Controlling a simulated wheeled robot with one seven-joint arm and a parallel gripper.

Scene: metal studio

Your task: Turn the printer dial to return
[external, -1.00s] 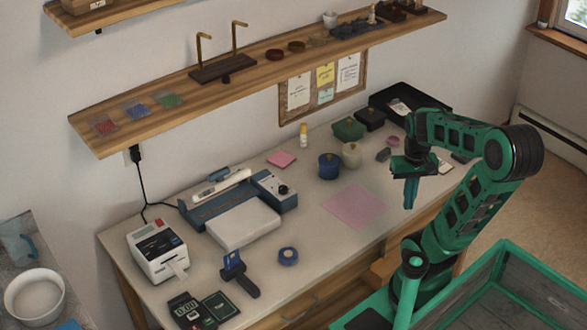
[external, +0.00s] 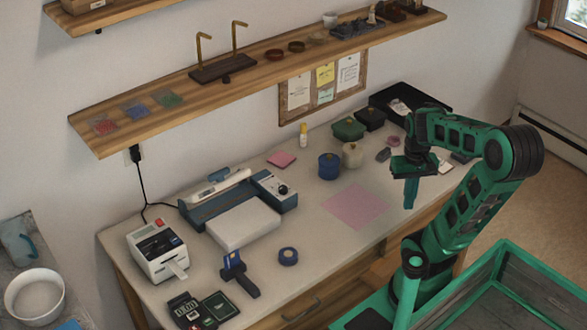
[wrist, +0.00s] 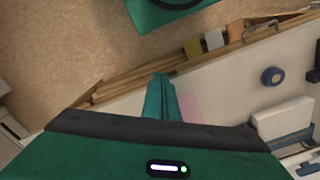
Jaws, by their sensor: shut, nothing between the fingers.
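A blue and white printer-like machine (external: 203,206) stands at the back left of the table, with a white tray (external: 243,224) in front. A round black dial (external: 283,189) sits on the blue block at its right end. The dial's markings and setting are too small to read. A smaller white label printer (external: 157,250) stands further left with paper sticking out. My gripper (external: 410,206) hangs, fingers pointing down, near the table's front right edge, well right of the dial and touching nothing. In the wrist view my gripper's fingers (wrist: 162,80) are together and empty.
A pink sheet (external: 354,206) lies on the table between my gripper and the machine. A blue jar (external: 329,166), a cream jar (external: 352,154) and a blue tape roll (external: 288,256) stand around it. A wooden shelf (external: 260,75) overhangs the table's back.

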